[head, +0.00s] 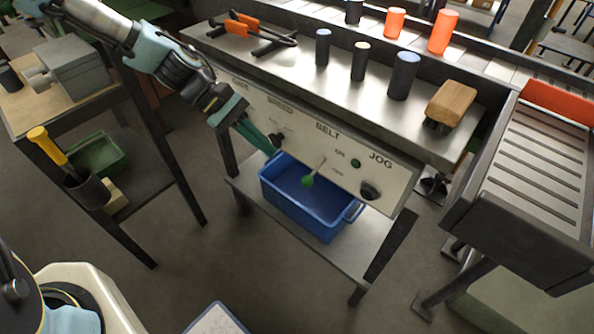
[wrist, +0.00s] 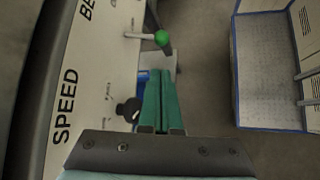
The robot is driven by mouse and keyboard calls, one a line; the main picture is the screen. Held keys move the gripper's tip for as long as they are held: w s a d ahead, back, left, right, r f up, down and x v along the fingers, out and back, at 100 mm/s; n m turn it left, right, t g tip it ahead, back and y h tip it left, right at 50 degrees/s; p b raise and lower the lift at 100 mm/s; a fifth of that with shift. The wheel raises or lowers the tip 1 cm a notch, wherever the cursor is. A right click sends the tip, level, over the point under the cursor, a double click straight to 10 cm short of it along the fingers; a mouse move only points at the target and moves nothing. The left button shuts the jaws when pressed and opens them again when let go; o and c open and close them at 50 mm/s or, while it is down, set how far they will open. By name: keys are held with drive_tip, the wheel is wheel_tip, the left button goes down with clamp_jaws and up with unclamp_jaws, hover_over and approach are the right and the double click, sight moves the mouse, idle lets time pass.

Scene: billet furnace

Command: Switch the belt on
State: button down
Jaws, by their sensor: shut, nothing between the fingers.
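The control panel (head: 330,128) on the bench front is marked SPEED, BELT and JOG. Under BELT, a lever with a green ball end (head: 308,180) points down and left in the head view; it also shows in the wrist view (wrist: 161,38), standing out from the panel. Whether it is on or off I cannot tell. My gripper (head: 270,150) is shut and empty in front of the black speed knob (head: 278,137), left of the lever and apart from it. In the wrist view its green fingers (wrist: 158,78) point toward the lever side.
A blue crate (head: 345,225) sits on the shelf below the panel. A green lamp or button (head: 355,162) and a black jog knob (head: 370,190) lie right of the lever. Dark cylinders (head: 403,76) and a wooden-backed brush (head: 451,102) stand on the bench top.

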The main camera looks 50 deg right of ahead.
sight(315, 172)
drive_tip(key=shift+s, duration=0.1)
drive_tip(key=p+x, duration=0.2)
drive_tip(key=x, duration=0.8)
drive_tip(key=shift+p, duration=0.3)
drive_tip(key=shift+r, duration=0.1)
